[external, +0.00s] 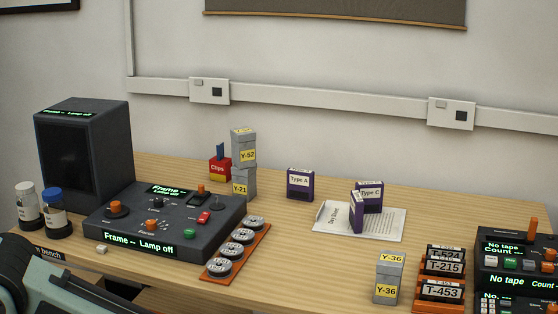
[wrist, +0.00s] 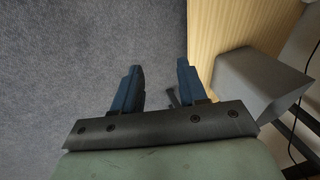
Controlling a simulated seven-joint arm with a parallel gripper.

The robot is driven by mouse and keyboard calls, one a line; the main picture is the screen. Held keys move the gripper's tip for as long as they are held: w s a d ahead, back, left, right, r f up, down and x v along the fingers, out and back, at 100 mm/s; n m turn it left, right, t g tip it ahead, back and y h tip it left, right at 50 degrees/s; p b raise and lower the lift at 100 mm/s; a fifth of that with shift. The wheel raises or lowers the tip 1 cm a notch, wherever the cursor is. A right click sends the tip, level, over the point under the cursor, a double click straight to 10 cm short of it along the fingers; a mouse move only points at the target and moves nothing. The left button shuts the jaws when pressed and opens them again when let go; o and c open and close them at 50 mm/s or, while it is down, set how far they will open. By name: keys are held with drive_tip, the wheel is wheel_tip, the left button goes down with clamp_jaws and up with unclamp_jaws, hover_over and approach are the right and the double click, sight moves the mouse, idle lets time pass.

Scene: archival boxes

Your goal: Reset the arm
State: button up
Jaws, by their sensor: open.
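My gripper (wrist: 158,80) shows in the wrist view with its two dark blue fingers spread apart and nothing between them. It hangs over the grey carpet, left of the wooden bench edge. In the external view only a pale green and dark part of my arm (external: 55,285) shows at the lower left, in front of the bench; the fingers are out of that view.
The bench (external: 290,250) carries a control panel (external: 165,222), a dark screen box (external: 82,155), two bottles, reels on an orange rack (external: 237,250), grey Y boxes (external: 388,278), purple boxes (external: 300,185) and a tape rack (external: 440,280). A grey box-shaped thing (wrist: 258,82) stands right of my gripper.

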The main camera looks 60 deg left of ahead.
drive_tip(key=s+a+f+n+g, duration=0.2)
drive_tip(key=s+a+g, duration=0.1)
drive_tip(key=s, duration=0.7)
drive_tip(key=s+a+f+n+g, duration=0.2)
drive_tip(key=s+a+n+g, duration=0.1)
drive_tip(key=s, duration=0.7)
drive_tip(key=s+a+f+n+g+h, duration=0.1)
drive_tip(key=s+a+f+n+g, duration=0.1)
drive_tip(key=s, duration=0.8)
drive_tip(key=a+n+g, duration=0.1)
drive_tip(key=a+g, duration=0.1)
drive_tip(key=a, duration=0.1)
drive_tip(key=shift+s+a, duration=0.25)
drive_tip(key=shift+s, duration=0.1)
